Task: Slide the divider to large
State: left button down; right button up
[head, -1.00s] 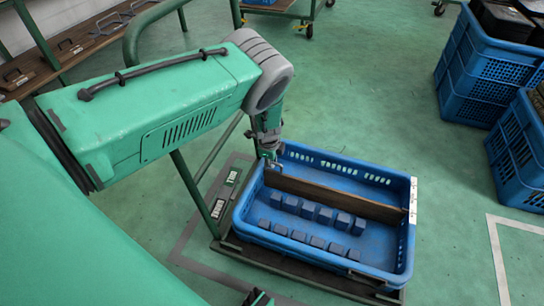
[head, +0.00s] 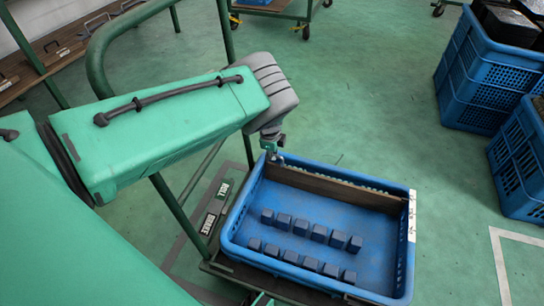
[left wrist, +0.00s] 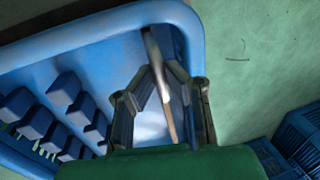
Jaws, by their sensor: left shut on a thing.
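The divider (head: 330,187) is a brown board standing across the blue tray (head: 318,289), close to and roughly parallel with its far wall. My left gripper (head: 274,157) is at the divider's left end, by the tray's far-left corner. In the left wrist view, the left gripper's fingers (left wrist: 160,82) are closed around a thin upright piece at the end of the divider (left wrist: 172,128). The fingertips are small and partly hidden by my arm in the head view. My right gripper is not recognisable in either view.
Two rows of dark blue blocks (head: 301,227) stand on the tray floor, apart from the divider. Two lettered plates (head: 222,190) lie left of the tray. A green cart rail (head: 180,225) rises beside it. Blue crates (head: 487,75) stand at the right. The floor between is clear.

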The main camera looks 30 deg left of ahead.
pick_arm(q)
jog(key=shift+w+a+r, duration=0.15)
jog(key=c, duration=1.9)
grip_release()
jog(key=o, duration=0.3)
jog(key=shift+r, duration=0.1)
jog(key=shift+d, duration=0.2)
notch_tip(320, 180, up, 12)
jog(key=s, duration=0.2)
jog(key=shift+s+d+f, duration=0.2)
jog(key=shift+s+d, duration=0.05)
jog(key=shift+d, duration=0.05)
